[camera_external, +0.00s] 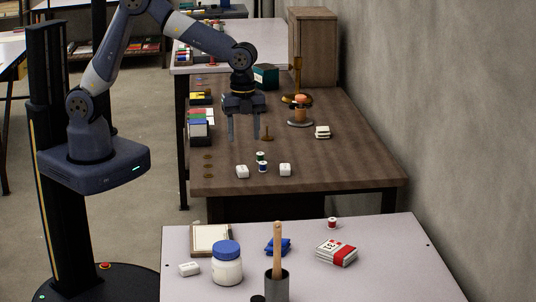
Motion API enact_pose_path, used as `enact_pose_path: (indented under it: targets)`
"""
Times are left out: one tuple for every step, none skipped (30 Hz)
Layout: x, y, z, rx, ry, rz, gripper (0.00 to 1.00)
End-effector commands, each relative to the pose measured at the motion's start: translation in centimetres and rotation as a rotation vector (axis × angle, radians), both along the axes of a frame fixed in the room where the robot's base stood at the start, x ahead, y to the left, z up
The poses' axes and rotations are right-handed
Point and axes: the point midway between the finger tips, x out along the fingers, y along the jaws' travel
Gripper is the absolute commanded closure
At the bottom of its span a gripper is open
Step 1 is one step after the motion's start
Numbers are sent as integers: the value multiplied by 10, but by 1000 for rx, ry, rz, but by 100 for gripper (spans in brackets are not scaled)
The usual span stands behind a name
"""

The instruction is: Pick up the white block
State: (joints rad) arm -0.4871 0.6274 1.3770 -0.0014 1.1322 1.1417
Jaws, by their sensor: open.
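My gripper (243,137) is open and empty, pointing down above the brown wooden table (345,168). A small white block (242,171) lies near the table's front edge, below the gripper in the picture and apart from it. A second small white block (285,169) lies to its right. Another small white piece (189,269) lies on the pale front table (390,265), at its left. Which of these the task names, I cannot tell. The gripper's exact height above the table is unclear.
Thread spools (262,166) stand between the two blocks. A small brown peg (267,133) is close right of the gripper. Coloured boxes (200,124) line the left edge. A white stack (322,131) lies at right. A blue-lidded jar (227,263) stands on the front table.

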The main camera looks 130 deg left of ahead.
Motion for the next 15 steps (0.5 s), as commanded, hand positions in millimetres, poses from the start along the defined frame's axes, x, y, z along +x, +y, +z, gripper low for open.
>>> enact_pose_path:
  targets:
    - [-6,6,2,-1,3,-3,47]
    - [-8,9,2,-1,5,-7,47]
    - [-9,10,-1,-2,5,-10,47]
    - [-10,11,-4,-3,7,-11,47]
    - [-11,11,-8,-3,9,-12,47]
    - [-11,11,-14,-4,9,-13,47]
    - [-11,11,-20,-4,9,-13,47]
    - [-11,11,-25,-4,11,-13,47]
    - [-11,11,-31,-3,9,-13,47]
    - [-11,11,-36,-4,9,-13,47]
    - [-11,11,-40,-3,9,-13,47]
    - [-11,10,-45,-3,9,-13,47]
    - [-11,10,-48,-3,9,-13,47]
    - [-10,11,-50,-2,7,-13,47]
    - [-10,11,-52,-1,6,-13,47]
